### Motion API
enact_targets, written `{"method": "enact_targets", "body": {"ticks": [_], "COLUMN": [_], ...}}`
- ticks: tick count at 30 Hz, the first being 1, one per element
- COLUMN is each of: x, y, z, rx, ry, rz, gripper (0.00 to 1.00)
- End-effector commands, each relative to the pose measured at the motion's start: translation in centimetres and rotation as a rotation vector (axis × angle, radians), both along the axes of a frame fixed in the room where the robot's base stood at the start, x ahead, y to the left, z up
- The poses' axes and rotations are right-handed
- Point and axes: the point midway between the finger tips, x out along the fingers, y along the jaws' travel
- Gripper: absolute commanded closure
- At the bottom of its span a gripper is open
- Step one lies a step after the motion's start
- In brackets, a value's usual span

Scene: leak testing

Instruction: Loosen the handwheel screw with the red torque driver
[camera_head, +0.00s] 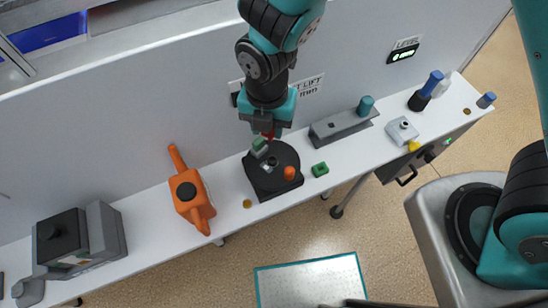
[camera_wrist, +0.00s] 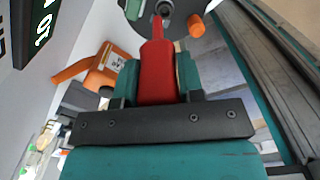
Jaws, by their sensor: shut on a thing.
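My gripper (camera_wrist: 158,85) is shut on the red torque driver (camera_wrist: 157,60), whose red handle lies between the jaws in the wrist view. In the head view the red driver (camera_head: 268,135) shows as a small patch below my gripper (camera_head: 266,126), above a black fixture (camera_head: 258,185) on the bench. The driver's tip points toward a grey round part (camera_wrist: 165,8) at the top of the wrist view; I cannot tell whether they touch. An orange knob (camera_head: 289,173) and a pale green block (camera_head: 259,148) sit on the fixture. The handwheel screw itself is not clearly seen.
An orange valve-like body (camera_head: 190,190) with a handle stands left of the fixture. A green block (camera_head: 320,169) and a grey rail (camera_head: 343,123) are to the right. A dark grey machine (camera_head: 75,240) fills the bench's left end. A wall rises behind.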

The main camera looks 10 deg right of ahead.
Motion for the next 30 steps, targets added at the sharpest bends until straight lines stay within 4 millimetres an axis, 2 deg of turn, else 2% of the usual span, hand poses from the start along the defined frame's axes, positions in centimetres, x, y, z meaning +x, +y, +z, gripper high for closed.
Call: {"method": "enact_targets", "body": {"ticks": [6,16,30], "x": [-0.10,0.19,0.22], "y": [-0.01,-0.27,-0.33], "z": [-0.08,-0.11,-0.13], "rx": [-0.001,-0.001,-0.001], "ry": [0.004,0.006,0.006], "rz": [-0.035,-0.480,-0.563], "gripper": [1.00,1.00,1.00]}}
